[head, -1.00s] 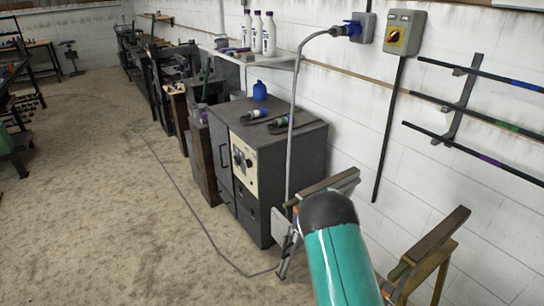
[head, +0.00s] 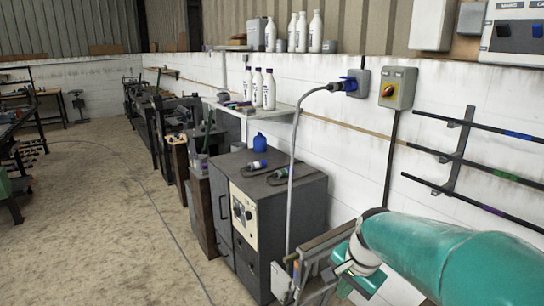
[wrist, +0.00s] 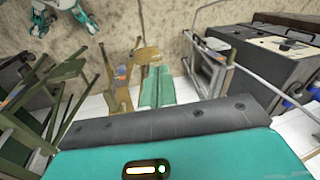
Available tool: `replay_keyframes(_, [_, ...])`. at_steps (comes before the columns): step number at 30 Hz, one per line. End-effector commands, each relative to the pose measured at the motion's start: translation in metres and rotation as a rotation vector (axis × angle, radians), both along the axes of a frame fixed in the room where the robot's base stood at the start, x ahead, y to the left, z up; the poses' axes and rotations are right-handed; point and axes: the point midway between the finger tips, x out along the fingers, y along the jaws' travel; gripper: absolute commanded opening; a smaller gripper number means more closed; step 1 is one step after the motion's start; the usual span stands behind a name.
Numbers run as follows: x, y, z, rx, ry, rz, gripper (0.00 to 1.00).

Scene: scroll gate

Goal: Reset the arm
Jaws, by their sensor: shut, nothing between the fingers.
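My teal arm (head: 440,255) reaches in from the lower right of the head view, lying nearly level. Its folded white and teal far part (head: 360,268) is beside the brackets by the cabinet. The gripper's fingertips cannot be made out there. In the wrist view, my gripper (wrist: 158,70) shows as two teal fingers side by side, with a thin seam between them. It is shut and empty. The teal housing with a lit display and a dark bolted bar fills the bottom of that view.
A dark cabinet (head: 265,220) stands against the white wall with plugs and a blue bottle on top. A grey cable rises from it to a wall socket (head: 355,83). A switch box (head: 397,88) and rods on a rack (head: 457,150) are right of that.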

Motion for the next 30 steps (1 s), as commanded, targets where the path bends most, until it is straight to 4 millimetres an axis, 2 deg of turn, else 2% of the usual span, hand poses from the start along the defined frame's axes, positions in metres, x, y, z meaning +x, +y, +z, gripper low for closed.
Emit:
replay_keyframes(1, [-0.015, 0.002, 0.013, -0.016, -0.034, 0.058, 0.00])
replay_keyframes(3, [-0.033, 0.003, 0.025, -0.046, -0.072, 0.143, 0.00])
replay_keyframes(9, [-0.088, 0.006, 0.050, -0.156, -0.175, 0.380, 0.00])
replay_keyframes(15, [-0.139, 0.007, 0.061, -0.298, -0.261, 0.601, 0.00])
replay_keyframes(18, [-0.156, 0.006, 0.062, -0.360, -0.288, 0.681, 0.00])
replay_keyframes(23, [-0.169, 0.005, 0.060, -0.411, -0.303, 0.744, 0.00])
replay_keyframes(30, [-0.170, 0.005, 0.060, -0.413, -0.303, 0.749, 0.00])
